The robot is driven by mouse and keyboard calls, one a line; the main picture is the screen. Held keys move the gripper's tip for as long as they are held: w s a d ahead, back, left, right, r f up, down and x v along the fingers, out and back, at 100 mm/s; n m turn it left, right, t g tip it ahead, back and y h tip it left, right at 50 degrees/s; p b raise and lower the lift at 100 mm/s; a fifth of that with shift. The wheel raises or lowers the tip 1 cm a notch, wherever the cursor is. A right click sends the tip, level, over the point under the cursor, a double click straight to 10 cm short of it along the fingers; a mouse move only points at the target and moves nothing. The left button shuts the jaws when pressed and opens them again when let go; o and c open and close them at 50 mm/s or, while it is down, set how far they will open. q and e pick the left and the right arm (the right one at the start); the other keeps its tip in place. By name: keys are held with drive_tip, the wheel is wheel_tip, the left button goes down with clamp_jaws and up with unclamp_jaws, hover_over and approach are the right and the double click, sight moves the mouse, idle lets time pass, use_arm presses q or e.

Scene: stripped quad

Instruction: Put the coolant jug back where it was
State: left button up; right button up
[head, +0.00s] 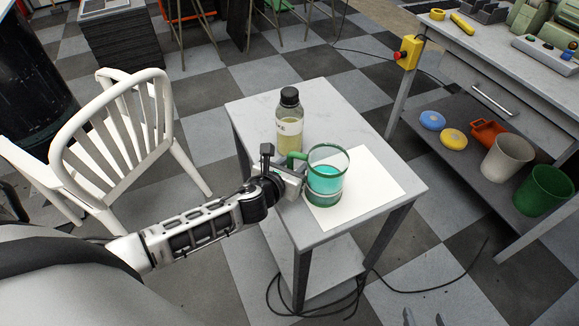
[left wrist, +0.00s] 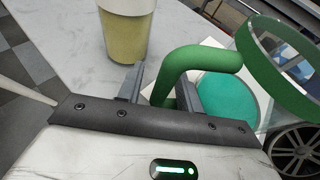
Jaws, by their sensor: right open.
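The coolant jug (head: 326,178), clear with a green rim and handle and teal liquid inside, stands upright over a white sheet (head: 375,187) on the small grey table (head: 258,108). Its green handle points left. My left gripper (head: 292,182) is at that handle. In the left wrist view, the handle (left wrist: 198,57) passes between the two fingers of my left gripper (left wrist: 160,88). I cannot tell whether both fingers press on it. The tips of my right gripper (head: 423,318) show at the bottom edge, open and empty, low over the floor.
A dark-capped bottle of yellow liquid (head: 289,125) stands on the table behind the jug. A white chair (head: 120,130) is at left. At right, a workbench's lower shelf (head: 440,135) holds a grey bucket (head: 507,158) and a green bucket (head: 543,190). The sheet's right part is bare.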

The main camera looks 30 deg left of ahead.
use_arm(q)
drive_tip(key=p+v, duration=0.1)
drive_tip(key=v, duration=1.1)
drive_tip(key=s+d+f+n+g+h, duration=0.1)
drive_tip(key=s+d+f+n, duration=0.2)
drive_tip(key=n, duration=1.3)
drive_tip(key=s+d+f+n+g+h, duration=0.1)
drive_tip(key=s+n, duration=0.6)
drive_tip(key=n, duration=1)
drive_tip(key=d+f+g, duration=0.1)
drive_tip(key=d+f, duration=0.1)
drive_tip(key=d, duration=0.1)
drive_tip(key=shift+d+n+h, duration=0.3)
drive_tip(key=shift+d, duration=0.1)
drive_tip(key=shift+a, duration=0.15)
